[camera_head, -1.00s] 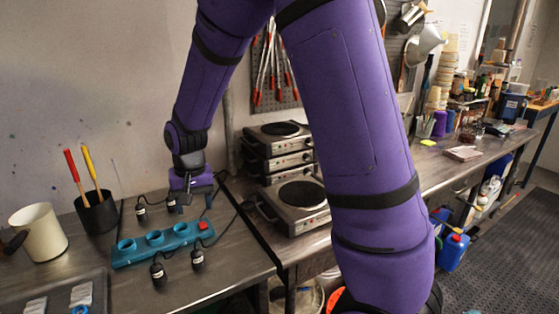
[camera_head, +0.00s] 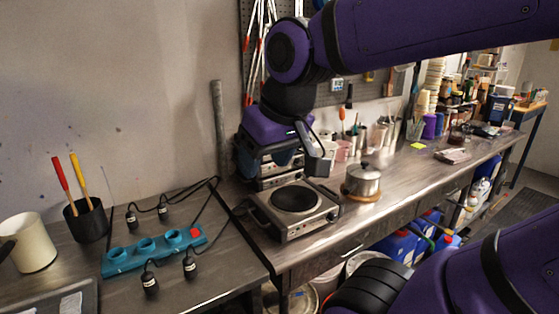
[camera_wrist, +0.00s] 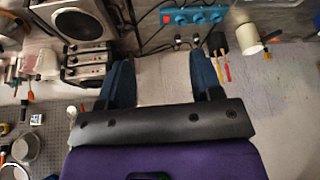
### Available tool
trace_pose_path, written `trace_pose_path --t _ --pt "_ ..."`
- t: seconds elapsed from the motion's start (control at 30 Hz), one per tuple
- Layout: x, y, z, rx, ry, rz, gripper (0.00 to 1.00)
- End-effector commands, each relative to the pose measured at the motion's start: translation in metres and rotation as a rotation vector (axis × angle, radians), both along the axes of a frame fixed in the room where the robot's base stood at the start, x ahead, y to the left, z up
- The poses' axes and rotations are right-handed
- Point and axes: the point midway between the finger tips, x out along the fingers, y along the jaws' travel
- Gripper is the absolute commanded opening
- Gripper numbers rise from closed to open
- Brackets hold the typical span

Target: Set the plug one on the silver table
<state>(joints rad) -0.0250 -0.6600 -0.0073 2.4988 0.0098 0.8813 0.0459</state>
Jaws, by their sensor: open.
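Several black plugs lie on the metal table (camera_head: 222,268) around a teal power strip (camera_head: 125,262). Two plugs (camera_head: 131,217) (camera_head: 163,208) are behind the strip and two (camera_head: 150,279) (camera_head: 189,264) in front. I cannot tell which is plug one. The strip (camera_wrist: 180,17) and two plugs (camera_wrist: 178,41) (camera_wrist: 196,41) also show in the wrist view.
A hot plate (camera_head: 300,218) and a lidded pot (camera_head: 361,182) stand on the metal bench (camera_head: 405,182) at right. A black cup (camera_head: 87,222) with red and yellow handled tools and a cream pitcher (camera_head: 31,245) stand at left. The table's front right is clear.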

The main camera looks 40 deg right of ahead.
Motion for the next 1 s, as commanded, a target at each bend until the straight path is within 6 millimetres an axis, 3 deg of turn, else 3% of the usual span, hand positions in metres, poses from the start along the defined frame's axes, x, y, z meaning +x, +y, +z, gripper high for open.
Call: trace_pose_path --t 0.1,0.23,1.0 --pt "-0.019 -0.003 0.003 -0.018 -0.029 0.014 0.59" --pt "-0.028 -0.004 0.003 -0.029 -0.039 0.022 0.59" --pt "-0.030 -0.004 0.003 -0.031 -0.040 0.024 0.59"
